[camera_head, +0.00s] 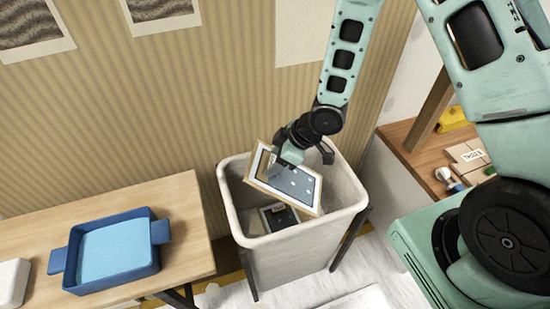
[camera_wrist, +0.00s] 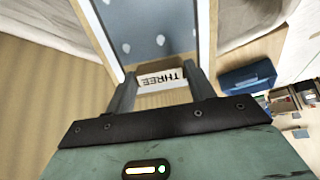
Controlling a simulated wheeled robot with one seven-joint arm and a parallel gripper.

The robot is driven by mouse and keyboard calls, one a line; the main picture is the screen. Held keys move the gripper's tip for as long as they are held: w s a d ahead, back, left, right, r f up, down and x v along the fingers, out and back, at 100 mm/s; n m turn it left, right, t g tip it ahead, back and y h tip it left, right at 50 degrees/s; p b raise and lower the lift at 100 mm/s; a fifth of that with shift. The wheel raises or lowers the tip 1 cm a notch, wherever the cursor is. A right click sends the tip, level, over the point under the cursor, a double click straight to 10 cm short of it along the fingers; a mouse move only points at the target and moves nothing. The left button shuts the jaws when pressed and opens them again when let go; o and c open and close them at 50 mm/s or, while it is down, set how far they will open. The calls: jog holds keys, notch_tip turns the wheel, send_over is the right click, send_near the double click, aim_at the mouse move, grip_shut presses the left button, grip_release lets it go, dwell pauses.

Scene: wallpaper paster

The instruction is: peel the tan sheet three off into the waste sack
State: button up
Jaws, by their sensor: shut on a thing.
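The tan sheet three (camera_head: 284,182) has a tan border around a grey-blue middle with pale dots. My gripper (camera_head: 292,158) is shut on its upper edge and holds it tilted over the mouth of the waste sack (camera_head: 237,196). In the wrist view the sheet (camera_wrist: 150,30) extends away from my gripper (camera_wrist: 162,84), and a white label reading "THREE" (camera_wrist: 160,78) shows between the fingers. The sack is an open, pale, tapered bin on dark legs. Another dark-faced sheet (camera_head: 279,216) lies inside it, partly hidden.
A wooden table (camera_head: 183,220) at left bears a blue tray (camera_head: 112,275) with light blue liquid or lining. A wooden shelf (camera_head: 420,155) with small items, including a "THREE" tag (camera_head: 471,156), is at right. Striped wall with pale sheets (camera_head: 300,35) stands behind.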

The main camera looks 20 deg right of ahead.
jog(key=o, duration=1.1)
jog(key=shift+c, duration=0.2)
jog(key=p+v, duration=0.6)
jog(key=v, duration=1.1)
jog(key=shift+r, duration=0.2)
